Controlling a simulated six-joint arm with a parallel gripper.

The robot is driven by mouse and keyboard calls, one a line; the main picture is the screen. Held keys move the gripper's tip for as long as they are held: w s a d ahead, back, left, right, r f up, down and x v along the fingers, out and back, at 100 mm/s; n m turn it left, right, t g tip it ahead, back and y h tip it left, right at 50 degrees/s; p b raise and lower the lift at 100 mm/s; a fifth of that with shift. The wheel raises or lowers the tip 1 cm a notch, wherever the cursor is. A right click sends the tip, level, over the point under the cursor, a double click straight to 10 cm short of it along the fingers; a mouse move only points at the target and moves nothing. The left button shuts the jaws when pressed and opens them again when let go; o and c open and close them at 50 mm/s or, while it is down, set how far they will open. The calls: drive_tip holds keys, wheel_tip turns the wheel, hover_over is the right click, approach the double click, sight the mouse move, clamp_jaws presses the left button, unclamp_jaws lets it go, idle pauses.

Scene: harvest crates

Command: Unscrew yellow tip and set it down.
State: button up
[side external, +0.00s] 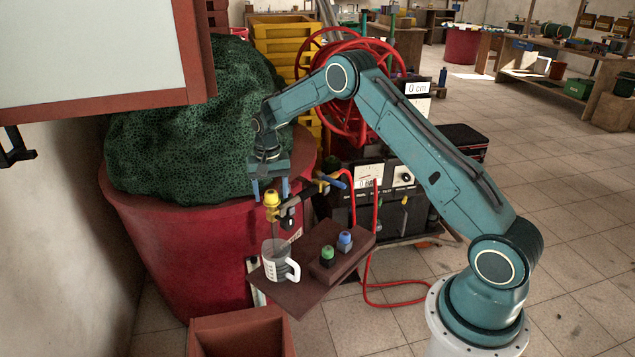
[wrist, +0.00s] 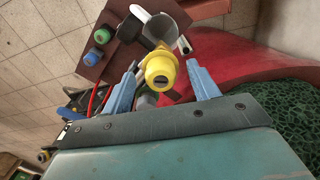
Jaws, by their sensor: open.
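The yellow tip (side external: 271,199) sits on the end of a pipe fitting with a yellow and blue-handled valve (side external: 318,185), above a small brown shelf. In the wrist view the yellow tip (wrist: 160,72) lies between my two blue fingers, with space on both sides. My gripper (side external: 270,190) is open and points down just above the tip; it also shows in the wrist view (wrist: 163,86). A green tip (side external: 327,254) and a blue tip (side external: 345,238) stand on a raised brown block (side external: 342,262) on the shelf.
A clear measuring jug (side external: 277,262) with a white handle stands on the shelf (side external: 290,299) below the yellow tip. A large red tub (side external: 190,245) with green netting (side external: 190,130) is close behind my gripper. A red hose (side external: 375,215) hangs right of the fitting.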

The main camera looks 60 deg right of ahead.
drive_tip(key=c, duration=1.1)
drive_tip(key=shift+o, duration=0.2)
drive_tip(key=shift+n, duration=0.3)
drive_tip(key=shift+n, duration=0.6)
drive_tip(key=shift+n, duration=0.8)
